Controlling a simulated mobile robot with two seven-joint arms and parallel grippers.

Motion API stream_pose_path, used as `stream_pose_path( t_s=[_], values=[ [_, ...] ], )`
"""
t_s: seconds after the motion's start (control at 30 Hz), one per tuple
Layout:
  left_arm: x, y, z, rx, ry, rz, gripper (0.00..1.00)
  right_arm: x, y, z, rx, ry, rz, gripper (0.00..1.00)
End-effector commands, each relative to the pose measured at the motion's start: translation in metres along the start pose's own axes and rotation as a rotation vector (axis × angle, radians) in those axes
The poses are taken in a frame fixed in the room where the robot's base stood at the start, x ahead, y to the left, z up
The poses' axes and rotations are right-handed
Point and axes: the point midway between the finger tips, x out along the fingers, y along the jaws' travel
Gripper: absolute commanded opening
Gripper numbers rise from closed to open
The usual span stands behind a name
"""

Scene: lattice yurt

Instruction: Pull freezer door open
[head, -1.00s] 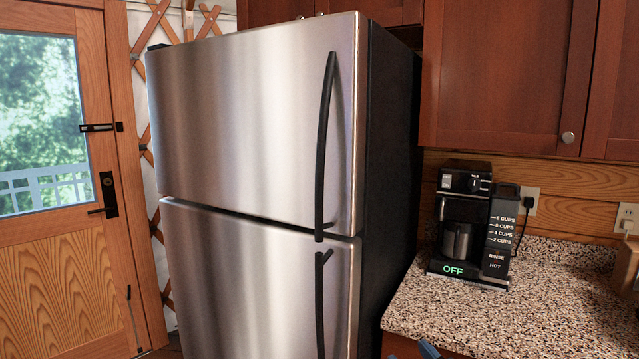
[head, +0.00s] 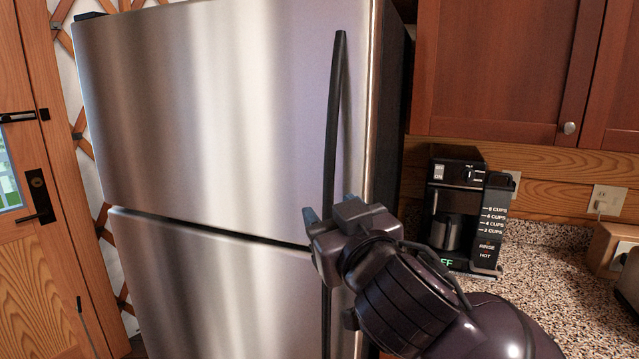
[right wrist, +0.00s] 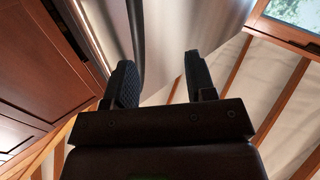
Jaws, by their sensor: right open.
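The freezer door (head: 220,110) is the upper stainless steel door of the fridge and looks shut. Its long black vertical handle (head: 335,110) runs near the door's right edge. My right gripper (head: 329,208) is open in front of the handle's lower part and hides its lower end. In the right wrist view, the two fingers of my right gripper (right wrist: 158,72) are apart. The black handle (right wrist: 136,35) shows close beside the left finger there, toward the gap. I cannot tell whether they touch. My left gripper is not in view.
The lower fridge door (head: 200,290) is shut below. A coffee maker (head: 460,215) stands on the speckled counter (head: 560,270) at right, close to my right arm. Red-brown cabinets (head: 490,70) hang above. A wooden door (head: 30,270) is at left.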

Motion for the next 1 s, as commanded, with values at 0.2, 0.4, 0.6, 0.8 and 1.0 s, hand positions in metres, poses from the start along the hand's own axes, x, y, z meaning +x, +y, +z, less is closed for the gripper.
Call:
stream_pose_path(
  t_s=[0.2,0.4,0.6,0.8,1.0],
  values=[
    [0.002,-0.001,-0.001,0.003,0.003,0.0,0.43,-0.004,0.015,0.014,0.164,-0.087,0.105,0.51],
    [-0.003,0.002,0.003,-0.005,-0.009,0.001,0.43,0.006,0.017,0.014,0.183,-0.086,0.107,0.51],
    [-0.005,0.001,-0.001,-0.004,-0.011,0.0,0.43,0.037,0.02,0.017,0.181,-0.087,0.107,0.51],
    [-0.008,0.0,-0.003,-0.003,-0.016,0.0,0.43,0.07,0.023,0.02,0.181,-0.088,0.107,0.51],
    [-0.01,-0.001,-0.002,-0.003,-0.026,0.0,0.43,0.093,0.025,0.023,0.182,-0.087,0.106,0.51]
  ],
)
